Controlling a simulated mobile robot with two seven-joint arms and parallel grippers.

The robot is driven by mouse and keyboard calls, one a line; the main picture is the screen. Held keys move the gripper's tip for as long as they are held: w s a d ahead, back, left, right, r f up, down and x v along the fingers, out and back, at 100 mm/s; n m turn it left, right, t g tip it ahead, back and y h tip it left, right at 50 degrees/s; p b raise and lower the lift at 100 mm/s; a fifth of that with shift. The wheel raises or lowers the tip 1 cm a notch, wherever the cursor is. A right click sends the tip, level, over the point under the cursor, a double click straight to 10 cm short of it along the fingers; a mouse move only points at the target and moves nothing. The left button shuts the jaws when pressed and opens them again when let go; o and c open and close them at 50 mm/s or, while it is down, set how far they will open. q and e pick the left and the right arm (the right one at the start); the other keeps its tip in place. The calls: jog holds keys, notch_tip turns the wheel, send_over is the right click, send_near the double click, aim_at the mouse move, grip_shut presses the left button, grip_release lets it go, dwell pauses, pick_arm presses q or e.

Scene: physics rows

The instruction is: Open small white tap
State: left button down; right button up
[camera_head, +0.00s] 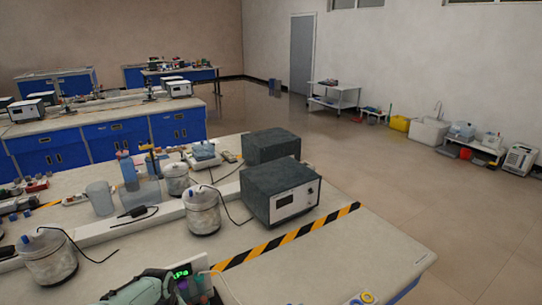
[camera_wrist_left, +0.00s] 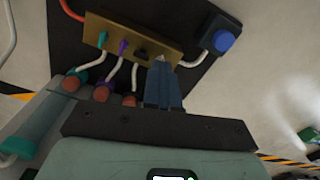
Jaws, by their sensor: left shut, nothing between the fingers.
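In the left wrist view, a brass-coloured panel (camera_wrist_left: 132,38) on a dark board carries a teal tap (camera_wrist_left: 103,40), a purple tap (camera_wrist_left: 123,47) and a dark part (camera_wrist_left: 142,55). A small whitish part (camera_wrist_left: 160,58) shows right at my fingertips; it may be the white tap, mostly hidden by them. My left gripper (camera_wrist_left: 161,68) is shut, its blue-grey fingers together at the panel's lower right edge. I cannot tell whether they touch the part. In the head view my left arm (camera_head: 148,288) is at the bottom, beside a green-lit display (camera_head: 181,272); its fingertips are hidden.
Pale tubes run from the panel to reddish-brown fittings (camera_wrist_left: 101,93). A blue-capped dark block (camera_wrist_left: 222,40) stands right of the panel. The bench's right front is mostly clear.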

pick_arm(q)
jog(key=n, duration=0.4)
pick_arm(e)
jog(key=shift+w+r, duration=0.15)
jog(key=shift+r, duration=0.05)
pick_arm(q)
jog(key=n+p, duration=0.1)
jog(key=n, duration=0.3)
jog(key=shift+r, duration=0.1)
jog(key=n, duration=0.2)
jog(key=shift+w+n, duration=0.1)
jog(key=shift+n, duration=0.2)
pick_arm(e)
jog(key=shift+w+r, duration=0.55)
jog(key=shift+r, duration=0.15)
